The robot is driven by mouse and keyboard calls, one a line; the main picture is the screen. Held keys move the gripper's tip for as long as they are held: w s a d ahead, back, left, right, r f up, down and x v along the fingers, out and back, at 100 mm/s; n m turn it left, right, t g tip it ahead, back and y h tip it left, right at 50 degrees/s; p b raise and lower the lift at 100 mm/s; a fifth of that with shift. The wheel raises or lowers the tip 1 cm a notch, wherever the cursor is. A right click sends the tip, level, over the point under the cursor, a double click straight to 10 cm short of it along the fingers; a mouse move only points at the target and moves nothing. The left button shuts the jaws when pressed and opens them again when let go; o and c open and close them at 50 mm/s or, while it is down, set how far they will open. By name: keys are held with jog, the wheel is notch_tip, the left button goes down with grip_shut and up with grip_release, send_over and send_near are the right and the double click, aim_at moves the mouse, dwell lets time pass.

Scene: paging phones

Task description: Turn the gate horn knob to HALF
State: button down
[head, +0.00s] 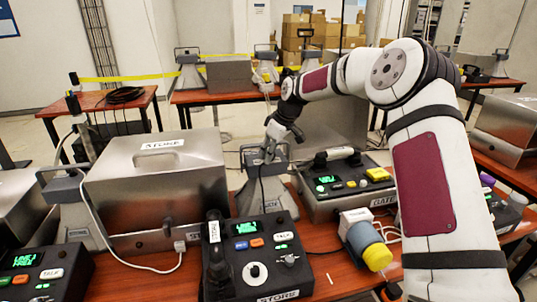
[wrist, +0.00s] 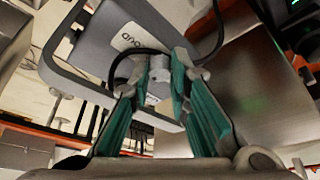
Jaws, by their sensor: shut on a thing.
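A grey horn (head: 262,195) with a square rim stands between the store phone and the gate phone (head: 350,182). Its grey back plate fills the upper wrist view, where the horn (wrist: 115,35) shows part of a printed word. My gripper (head: 268,150) reaches down to the top of this horn. In the wrist view the fingers of my gripper (wrist: 160,68) close on a small pale knob (wrist: 158,77) at the horn's back. The fingers hide much of the knob, so its setting cannot be read.
The store phone (head: 255,258) stands in front, with a handset on its left. A metal box (head: 155,190) marked STORE is to the left. A yellow-capped cylinder (head: 368,245) and white cables lie right of the store phone. A black cable runs close to my fingers.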

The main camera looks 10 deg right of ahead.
jog(key=c, duration=1.5)
grip_release()
